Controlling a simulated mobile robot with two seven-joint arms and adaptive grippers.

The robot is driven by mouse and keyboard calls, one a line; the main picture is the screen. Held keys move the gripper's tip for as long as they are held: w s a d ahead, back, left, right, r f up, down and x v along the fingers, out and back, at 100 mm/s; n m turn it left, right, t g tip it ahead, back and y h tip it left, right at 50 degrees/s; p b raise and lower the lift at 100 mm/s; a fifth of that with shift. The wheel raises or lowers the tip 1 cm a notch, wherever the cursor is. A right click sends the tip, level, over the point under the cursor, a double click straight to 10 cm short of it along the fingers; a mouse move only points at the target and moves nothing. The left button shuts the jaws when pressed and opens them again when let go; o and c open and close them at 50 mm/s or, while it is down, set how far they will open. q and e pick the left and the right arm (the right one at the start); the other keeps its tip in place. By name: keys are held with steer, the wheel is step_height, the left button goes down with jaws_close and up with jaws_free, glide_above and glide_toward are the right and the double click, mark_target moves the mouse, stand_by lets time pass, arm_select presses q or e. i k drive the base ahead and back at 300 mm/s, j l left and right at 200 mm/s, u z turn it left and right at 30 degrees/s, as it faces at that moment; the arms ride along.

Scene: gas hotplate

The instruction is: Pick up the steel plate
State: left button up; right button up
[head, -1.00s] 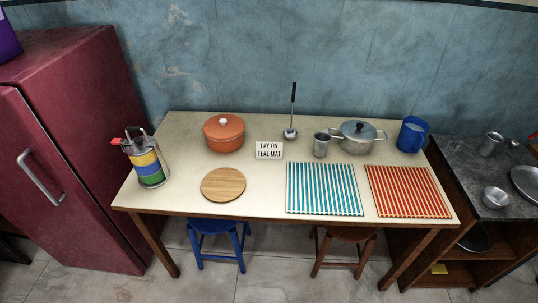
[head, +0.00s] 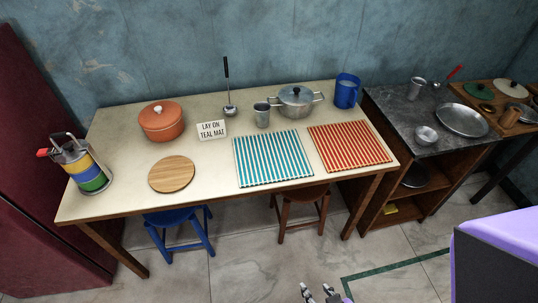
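A round steel plate (head: 462,120) lies flat on the dark grey stone top of the side counter at the right. Nothing covers it. The teal striped mat (head: 273,158) lies empty on the cream table, left of the red striped mat. A sign (head: 212,130) on the table reads "LAY ON TEAL MAT". The tips of one gripper (head: 320,293) show at the bottom edge, right of centre, and look apart and empty. I take it for my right gripper. It is far from the plate. My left gripper is out of view.
A small steel bowl (head: 426,135) and a steel cup (head: 415,88) stand near the plate. A wooden table (head: 498,97) with lids adjoins the counter at the right. A large purple block (head: 500,245) fills the bottom right corner. The floor before the counter looks clear.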

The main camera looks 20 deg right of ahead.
mark_target(462, 120)
steer(key=z, duration=1.9)
steer(key=i+l+u, duration=0.35)
steer(key=i+l, duration=0.7)
steer(key=i, duration=0.1)
